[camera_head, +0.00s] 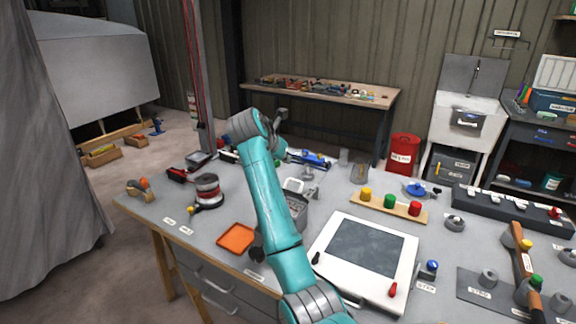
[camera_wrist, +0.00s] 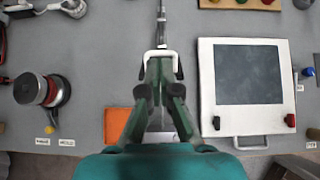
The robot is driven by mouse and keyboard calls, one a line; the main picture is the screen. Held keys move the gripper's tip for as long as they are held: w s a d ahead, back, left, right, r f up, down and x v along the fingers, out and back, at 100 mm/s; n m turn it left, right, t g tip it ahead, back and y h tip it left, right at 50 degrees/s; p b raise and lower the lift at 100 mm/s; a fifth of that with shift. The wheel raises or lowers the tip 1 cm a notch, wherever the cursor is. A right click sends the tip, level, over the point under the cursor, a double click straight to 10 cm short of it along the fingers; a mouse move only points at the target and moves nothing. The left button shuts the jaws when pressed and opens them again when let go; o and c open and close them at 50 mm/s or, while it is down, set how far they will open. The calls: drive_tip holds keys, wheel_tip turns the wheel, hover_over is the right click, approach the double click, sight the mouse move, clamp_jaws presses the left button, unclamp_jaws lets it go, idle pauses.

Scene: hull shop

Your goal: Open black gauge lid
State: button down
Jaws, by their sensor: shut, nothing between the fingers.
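My gripper (camera_wrist: 160,72) points down over the bench in the wrist view, with its fingers shut and empty. A white U-shaped handle (camera_wrist: 160,55) lies at its fingertips; I cannot tell whether they touch. In the head view the handle (camera_head: 293,184) shows beside my teal arm, above a grey box (camera_head: 297,212) that the arm partly hides. My fingertips are not clear in that view. No lid is plainly recognisable as the black gauge lid. A small dark case (camera_head: 200,158) stands at the bench's back left, a possible match; whether it is closed is unclear.
A white-framed dark panel (camera_head: 322,250) lies right of my arm, with small black and red knobs. An orange tray (camera_head: 236,238) and a red-and-black round tool (camera_head: 207,190) lie left. A board with coloured knobs (camera_head: 375,203) is behind the panel.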

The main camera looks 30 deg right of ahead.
drive_tip(key=m+t+y, duration=0.3)
drive_tip(key=m+t, duration=0.2)
hover_over(295, 193)
drive_tip(key=s+a, duration=0.3)
wheel_tip(295, 193, down, 9)
drive_tip(key=s+a+m+t+y, duration=0.1)
drive_tip(key=s+m+t+y, duration=0.1)
drive_tip(key=s+m+t, duration=0.5)
drive_tip(key=shift+n+g, duration=0.5)
drive_tip(key=shift+g, duration=0.3)
drive_tip(key=x, duration=0.3)
drive_tip(key=d+x, duration=0.1)
drive_tip(key=x, duration=0.7)
drive_tip(key=shift+s+d+f, duration=0.2)
drive_tip(key=shift+d+f, duration=0.05)
drive_tip(key=shift+d, duration=0.1)
drive_tip(key=shift+w+d+f, duration=0.2)
drive_tip(key=shift+w+d, duration=0.15)
drive_tip(key=shift+d, duration=0.1)
